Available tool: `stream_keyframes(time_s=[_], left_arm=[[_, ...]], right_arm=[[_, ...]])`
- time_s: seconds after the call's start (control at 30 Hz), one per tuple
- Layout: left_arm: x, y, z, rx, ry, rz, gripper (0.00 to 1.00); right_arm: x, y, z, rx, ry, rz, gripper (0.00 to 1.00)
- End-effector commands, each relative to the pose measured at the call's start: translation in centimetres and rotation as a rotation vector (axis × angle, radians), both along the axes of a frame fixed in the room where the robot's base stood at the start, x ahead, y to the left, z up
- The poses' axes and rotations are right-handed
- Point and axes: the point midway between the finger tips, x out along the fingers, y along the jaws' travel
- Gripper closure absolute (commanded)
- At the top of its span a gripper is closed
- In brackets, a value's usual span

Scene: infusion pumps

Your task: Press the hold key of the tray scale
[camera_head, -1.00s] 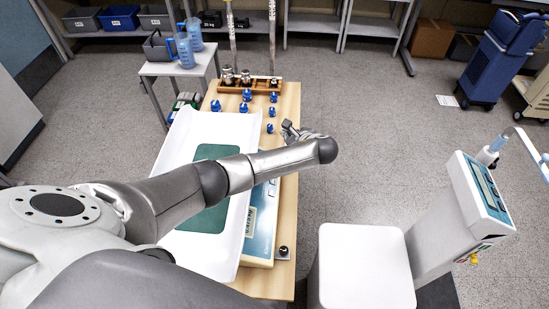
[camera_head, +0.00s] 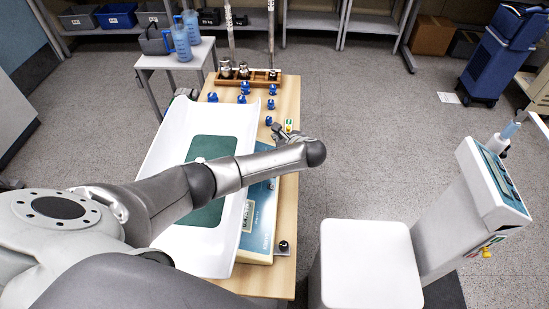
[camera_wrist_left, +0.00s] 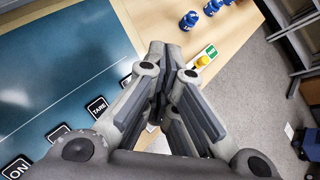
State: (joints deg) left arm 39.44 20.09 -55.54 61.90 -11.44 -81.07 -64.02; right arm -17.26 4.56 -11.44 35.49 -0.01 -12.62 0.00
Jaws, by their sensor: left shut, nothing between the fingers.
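The tray scale has a white tray (camera_head: 172,135) with a green mat and a teal base with a display (camera_head: 248,216). My left arm crosses over the tray and base. My left gripper (camera_head: 283,130) is shut and empty, over the far right part of the scale. In the left wrist view, the closed fingers (camera_wrist_left: 165,55) are beside a row of dark keys on the teal panel (camera_wrist_left: 60,50). The ON key (camera_wrist_left: 16,166) and TARE key (camera_wrist_left: 97,107) are readable. Another key (camera_wrist_left: 125,82) is partly hidden by a finger. I cannot make out a hold label. My right gripper is out of view.
Several blue weights (camera_head: 243,99) stand on the wooden table beyond the scale, near a wooden rack (camera_head: 250,77) with metal weights. A yellow knob (camera_wrist_left: 203,62) and green label are close to the fingers. A white column scale (camera_head: 365,265) stands at right.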

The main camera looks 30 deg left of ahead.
Motion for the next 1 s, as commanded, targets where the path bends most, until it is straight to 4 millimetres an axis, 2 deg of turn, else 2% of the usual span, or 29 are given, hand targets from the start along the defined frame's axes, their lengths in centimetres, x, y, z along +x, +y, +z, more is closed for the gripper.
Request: stream_keyframes(time_s=[0.03, 0.2, 1.0], left_arm=[[-0.2, 0.2, -0.9, 0.001, 0.002, 0.001, 1.00], [-0.3, 0.7, -1.9, 0.000, 0.000, 0.000, 1.00], [-0.3, 0.7, -1.9, 0.000, 0.000, 0.000, 1.00]], right_arm=[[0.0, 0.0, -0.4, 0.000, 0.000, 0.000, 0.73], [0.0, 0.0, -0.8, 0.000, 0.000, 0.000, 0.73], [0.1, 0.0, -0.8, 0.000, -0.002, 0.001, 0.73]])
